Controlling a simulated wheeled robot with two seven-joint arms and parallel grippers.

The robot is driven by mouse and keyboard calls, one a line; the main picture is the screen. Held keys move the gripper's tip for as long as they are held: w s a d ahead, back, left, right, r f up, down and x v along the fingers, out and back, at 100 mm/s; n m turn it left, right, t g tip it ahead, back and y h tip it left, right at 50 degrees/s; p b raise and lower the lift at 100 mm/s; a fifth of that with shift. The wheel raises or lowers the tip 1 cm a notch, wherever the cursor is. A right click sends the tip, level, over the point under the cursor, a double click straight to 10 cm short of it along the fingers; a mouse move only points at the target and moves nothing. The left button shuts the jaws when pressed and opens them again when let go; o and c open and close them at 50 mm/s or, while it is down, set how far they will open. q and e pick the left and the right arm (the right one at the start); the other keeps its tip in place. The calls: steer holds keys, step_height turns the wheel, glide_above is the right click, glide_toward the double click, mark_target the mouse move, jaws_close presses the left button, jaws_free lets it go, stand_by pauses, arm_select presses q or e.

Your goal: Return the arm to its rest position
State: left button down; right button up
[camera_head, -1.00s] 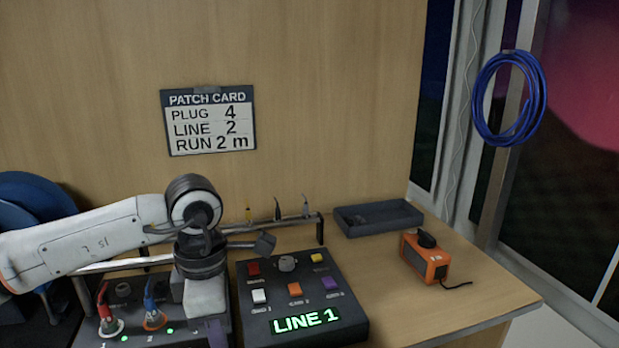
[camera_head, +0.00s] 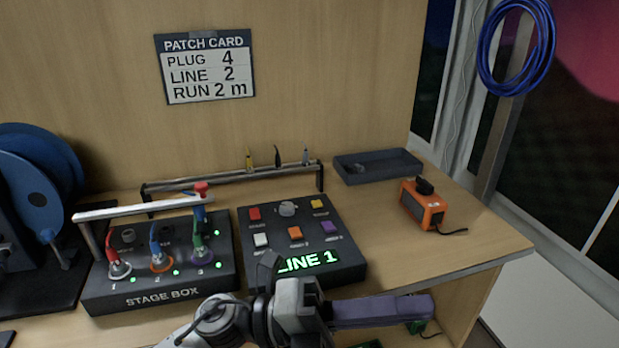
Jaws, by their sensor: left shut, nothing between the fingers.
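My left arm comes in along the bottom edge. Its gripper (camera_head: 424,307) points right, in front of the bench's front edge, with its grey-purple fingers shut and empty. It is clear of the stage box (camera_head: 160,297) and touches none of the plugs. The dark wrist part rises in front of the switch box (camera_head: 345,272) and hides the start of its green "LINE 1" display. My right gripper is not in view.
The stage box holds a red plug (camera_head: 118,266), a blue plug (camera_head: 158,258) and a green-purple plug (camera_head: 199,250), with lit green lamps. An orange device (camera_head: 423,206) and a dark tray (camera_head: 376,165) stand at right. A blue reel (camera_head: 35,180) stands at left.

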arm_select(q)
steer(key=w+a+f+n+t+y, duration=0.3)
steer(key=w+a+f+n+t, duration=0.15)
steer(key=n+t, duration=0.45)
steer(key=w+a+f+n+t+y, duration=0.25)
steer(key=w+a+n+t, duration=0.35)
steer(key=n, duration=0.5)
steer(key=s+a+f+n+t+y, duration=0.2)
steer(key=a+f+n+y, duration=0.4)
steer(key=f+n, duration=0.3)
steer(key=s+a+f+n+g+y, duration=0.3)
steer(key=s+a+f, duration=0.3)
steer(key=f, duration=0.6)
steer(key=s+a+f+n+g+y, duration=0.3)
steer(key=s+a+f+n+g, duration=0.1)
steer(key=s+f, duration=0.7)
steer(key=shift+s+a+f+n+y, duration=0.15)
steer(key=shift+a+f+n+y, duration=0.2)
steer(key=shift+a+n, duration=0.5)
steer(key=shift+a, duration=0.2)
